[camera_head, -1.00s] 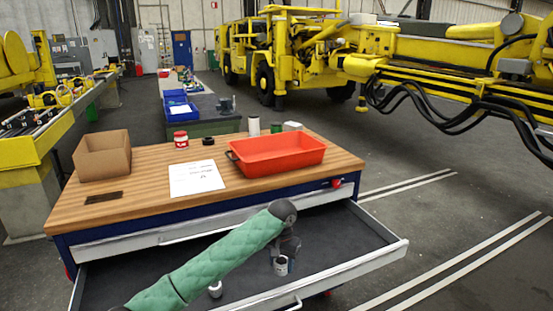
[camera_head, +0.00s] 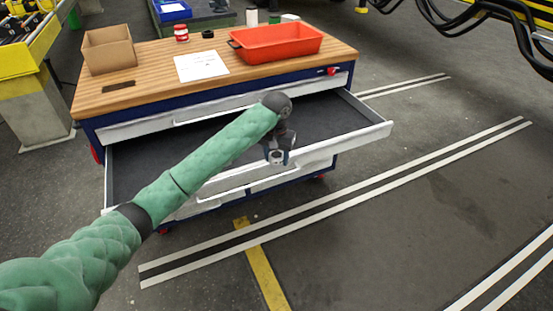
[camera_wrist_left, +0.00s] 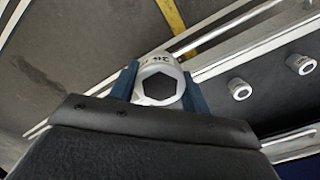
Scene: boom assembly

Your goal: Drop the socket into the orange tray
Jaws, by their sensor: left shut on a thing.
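A silver socket (camera_wrist_left: 159,82) with a hexagonal opening is between the blue fingers of my left gripper (camera_wrist_left: 157,86) in the left wrist view. The gripper is shut on it. In the head view my left gripper (camera_head: 277,156) hangs at the front edge of the open drawer, with the socket (camera_head: 277,157) at its tip, pointing down. The orange tray (camera_head: 275,46) stands on the wooden tabletop at the back right, behind and above the gripper. My right gripper is not in view.
The open drawer (camera_head: 150,165) juts from the workbench (camera_head: 120,95). Two more sockets (camera_wrist_left: 239,89) lie in it in the wrist view. Floor at right is clear.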

